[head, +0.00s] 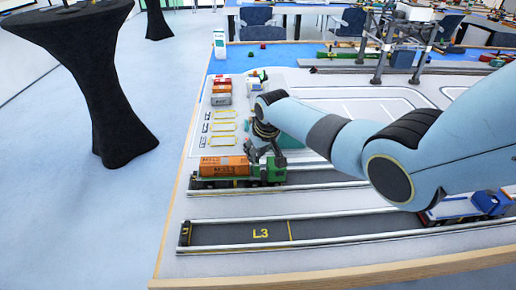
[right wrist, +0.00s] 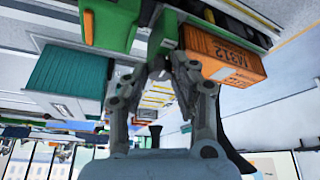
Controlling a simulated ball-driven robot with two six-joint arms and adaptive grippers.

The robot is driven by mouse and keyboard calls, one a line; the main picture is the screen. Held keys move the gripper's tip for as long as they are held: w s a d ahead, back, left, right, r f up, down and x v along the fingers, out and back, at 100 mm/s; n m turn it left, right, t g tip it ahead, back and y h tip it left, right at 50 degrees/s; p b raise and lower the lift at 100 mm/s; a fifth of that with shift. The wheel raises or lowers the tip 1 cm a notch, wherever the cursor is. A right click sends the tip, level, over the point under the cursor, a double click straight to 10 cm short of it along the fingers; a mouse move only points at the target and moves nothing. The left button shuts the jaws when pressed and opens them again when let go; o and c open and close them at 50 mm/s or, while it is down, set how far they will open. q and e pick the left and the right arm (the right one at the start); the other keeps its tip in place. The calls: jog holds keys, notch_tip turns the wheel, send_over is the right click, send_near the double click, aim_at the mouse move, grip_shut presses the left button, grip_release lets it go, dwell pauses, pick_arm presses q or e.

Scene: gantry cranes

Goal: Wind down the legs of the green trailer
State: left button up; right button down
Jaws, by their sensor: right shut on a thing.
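The green truck (head: 268,171) and its green trailer (head: 222,183), loaded with an orange container (head: 225,165), stand in a lane near the table's left side. My right gripper (head: 264,155) reaches down where the truck cab meets the trailer. In the right wrist view my right gripper (right wrist: 163,68) is shut at a green part (right wrist: 163,35) beside the orange container (right wrist: 222,55). The exact part between the fingertips is hard to make out. The trailer's legs cannot be made out. My left gripper is not in view.
A teal container (right wrist: 68,82) stands close to the gripper in the right wrist view. The lane marked L3 (head: 260,233) in front is empty. A blue and white truck (head: 466,207) stands at the right. A grey gantry crane (head: 405,45) stands at the back.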

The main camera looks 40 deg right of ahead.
jog(key=shift+s+a+f, duration=0.1)
jog(key=shift+f, duration=0.05)
dwell(0.4)
jog(key=c, duration=1.1)
grip_release()
jog(key=shift+w, duration=0.2)
jog(key=v, duration=1.2)
jog(key=shift+w, duration=0.1)
